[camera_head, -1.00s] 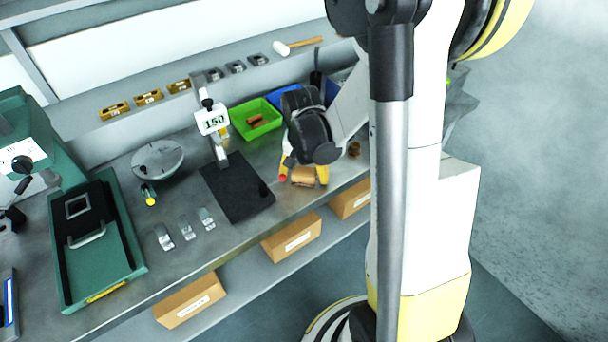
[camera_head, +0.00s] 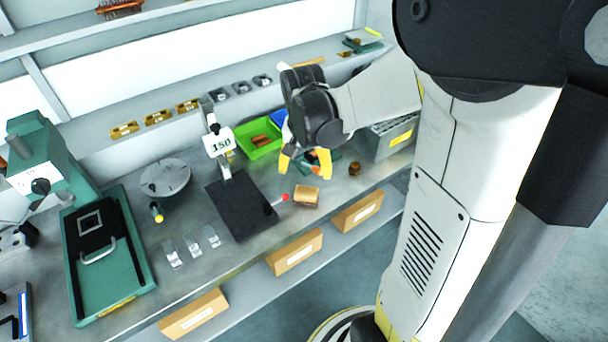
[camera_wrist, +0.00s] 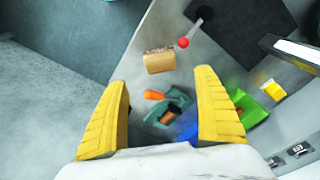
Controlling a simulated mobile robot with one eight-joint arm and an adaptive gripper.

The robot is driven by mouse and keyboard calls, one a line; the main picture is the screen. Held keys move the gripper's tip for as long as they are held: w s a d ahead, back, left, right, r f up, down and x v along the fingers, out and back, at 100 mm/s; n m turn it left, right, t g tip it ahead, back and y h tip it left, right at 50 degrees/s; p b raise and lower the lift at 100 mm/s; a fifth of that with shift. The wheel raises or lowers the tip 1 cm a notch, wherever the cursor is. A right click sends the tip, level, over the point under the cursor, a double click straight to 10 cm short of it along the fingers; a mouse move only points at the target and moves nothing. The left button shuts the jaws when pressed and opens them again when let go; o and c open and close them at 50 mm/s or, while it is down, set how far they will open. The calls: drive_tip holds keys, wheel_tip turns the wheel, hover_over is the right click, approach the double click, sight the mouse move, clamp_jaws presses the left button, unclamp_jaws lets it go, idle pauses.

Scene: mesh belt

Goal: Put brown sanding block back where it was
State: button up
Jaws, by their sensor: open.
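The brown sanding block (camera_head: 307,196) lies on the grey bench, right of the black mat, near the bench's front edge. It also shows in the wrist view (camera_wrist: 160,60), beyond my fingertips and clear of them. My gripper (camera_head: 306,166) is above the bench, just above and behind the block in the head view. Its two yellow fingers are wide apart with nothing between them; they also show in the wrist view (camera_wrist: 163,100).
A stand with a red knob (camera_head: 285,197) and black base plate (camera_head: 240,205) is left of the block. A green bin (camera_head: 262,140) is behind. A small brown object (camera_head: 354,168) and a grey case (camera_head: 385,140) are at right. Several cardboard boxes (camera_head: 295,252) sit below.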

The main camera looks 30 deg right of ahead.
drive_tip(key=s+a+r+n+t+y, duration=0.1)
drive_tip(key=s+a+r+n+t, duration=0.5)
drive_tip(key=a, duration=0.6)
drive_tip(key=s+r+n, duration=0.2)
drive_tip(key=s+r, duration=0.1)
drive_tip(key=r, duration=0.1)
drive_tip(key=shift+s+a+r+n, duration=0.25)
drive_tip(key=shift+s+r+n, duration=0.05)
drive_tip(key=shift+s+r, duration=0.1)
